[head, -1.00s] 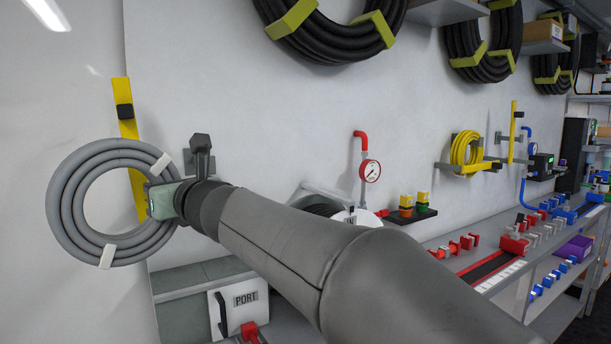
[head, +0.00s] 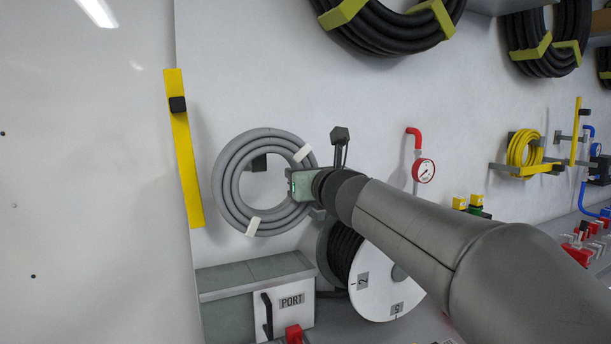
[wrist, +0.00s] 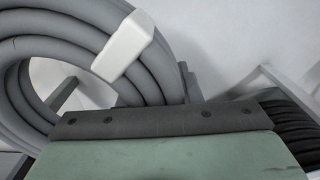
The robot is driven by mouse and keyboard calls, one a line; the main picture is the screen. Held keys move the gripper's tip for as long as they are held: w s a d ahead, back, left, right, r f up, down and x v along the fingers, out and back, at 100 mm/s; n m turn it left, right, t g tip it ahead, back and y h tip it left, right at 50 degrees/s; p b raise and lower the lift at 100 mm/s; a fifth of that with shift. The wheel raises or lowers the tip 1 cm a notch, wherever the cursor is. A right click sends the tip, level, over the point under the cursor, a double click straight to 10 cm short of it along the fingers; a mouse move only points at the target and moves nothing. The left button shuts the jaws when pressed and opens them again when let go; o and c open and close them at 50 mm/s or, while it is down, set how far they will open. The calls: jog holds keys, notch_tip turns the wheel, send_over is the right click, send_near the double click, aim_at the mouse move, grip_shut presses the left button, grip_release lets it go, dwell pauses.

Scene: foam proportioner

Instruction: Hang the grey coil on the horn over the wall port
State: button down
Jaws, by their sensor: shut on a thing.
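The grey coil (head: 229,188), a ring of hose with white ties, is held upright near the wall, above the wall port (head: 292,301) labelled PORT. My gripper (head: 300,186) is shut on the coil's right side. A dark grey bracket, seemingly the horn (head: 259,163), shows through the coil's opening, upper middle. Whether it passes through the ring or lies behind it I cannot tell. In the wrist view the coil (wrist: 85,62) fills the left, with a grey bar (wrist: 64,95) showing through its opening. The gripper's fingertips are hidden there.
A yellow strip (head: 185,150) with a black block is on the wall left of the coil. A hose reel (head: 385,285) stands below right, near my arm. A red gauge pipe (head: 424,170) is to the right. Black hose coils (head: 390,25) hang above.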

jog(key=shift+f+p+x, duration=0.1)
jog(key=shift+p+x, duration=0.45)
jog(key=shift+x, duration=1.9)
jog(key=shift+f+p+x, duration=0.15)
jog(key=shift+p+x, duration=0.4)
jog(key=shift+x, duration=1.9)
jog(key=shift+w+a+f+b, duration=0.2)
jog(key=shift+w+f+b, duration=0.4)
jog(key=shift+f+b, duration=0.35)
jog(key=c, duration=0.9)
grip_release()
jog(key=shift+c, duration=0.2)
jog(key=shift+f, duration=0.1)
